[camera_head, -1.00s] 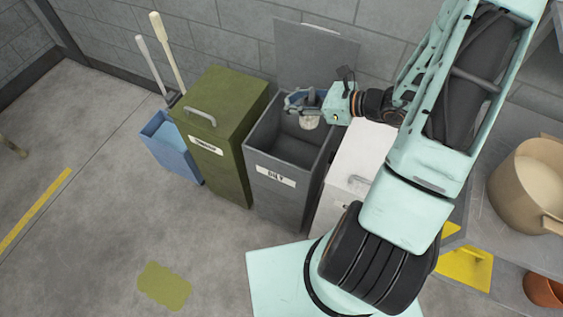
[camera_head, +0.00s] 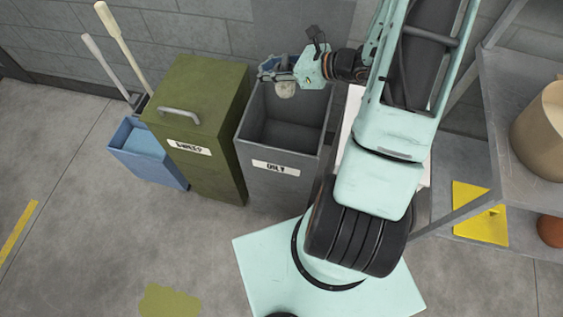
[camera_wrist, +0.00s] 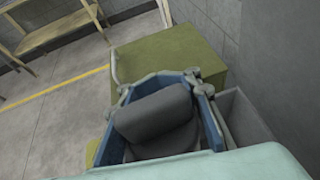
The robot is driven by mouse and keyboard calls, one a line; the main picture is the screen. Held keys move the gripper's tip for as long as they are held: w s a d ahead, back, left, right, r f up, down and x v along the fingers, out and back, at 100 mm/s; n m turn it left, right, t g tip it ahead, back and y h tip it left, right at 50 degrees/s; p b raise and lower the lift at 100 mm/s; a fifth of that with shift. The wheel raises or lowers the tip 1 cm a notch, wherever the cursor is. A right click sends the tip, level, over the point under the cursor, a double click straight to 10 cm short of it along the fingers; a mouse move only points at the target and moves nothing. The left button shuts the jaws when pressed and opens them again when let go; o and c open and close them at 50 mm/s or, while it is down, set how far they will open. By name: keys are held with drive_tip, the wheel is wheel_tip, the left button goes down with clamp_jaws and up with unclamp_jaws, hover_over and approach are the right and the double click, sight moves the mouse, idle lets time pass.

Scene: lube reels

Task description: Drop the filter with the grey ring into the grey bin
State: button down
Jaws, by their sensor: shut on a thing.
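My gripper (camera_head: 274,72) is over the back left part of the open grey bin (camera_head: 276,180). It is shut on the filter (camera_head: 285,90), a pale grey, short round thing that hangs below the fingers. In the wrist view the filter (camera_wrist: 155,118) fills the space between the blue fingers and looks dark grey. I cannot make out its ring. The bin's lid stands raised against the wall behind. The bin's inside looks empty where I can see it. Its rim also shows at the right in the wrist view (camera_wrist: 246,118).
A closed olive green bin (camera_head: 205,110) stands directly left of the grey bin. A blue bucket (camera_head: 145,155) with mop handles is further left. A white bin (camera_head: 349,115) is at the right, partly behind my arm. A shelf with pots (camera_head: 540,125) stands far right.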

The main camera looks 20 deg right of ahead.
drive_tip(key=w+d+f+m+t+h+b, duration=0.2)
drive_tip(key=f+b, duration=0.7)
drive_tip(key=b, duration=0.5)
drive_tip(key=shift+w+d, duration=0.7)
drive_tip(key=shift+d, duration=0.4)
drive_tip(key=shift+f+m+b, duration=0.1)
drive_tip(key=shift+m+b, duration=0.2)
drive_tip(key=shift+b, duration=0.05)
wheel_tip(320, 180, down, 6)
drive_tip(key=b, duration=0.4)
drive_tip(key=shift+r, duration=0.2)
drive_tip(key=c, duration=1.3)
unclamp_jaws()
drive_tip(key=shift+d, duration=0.1)
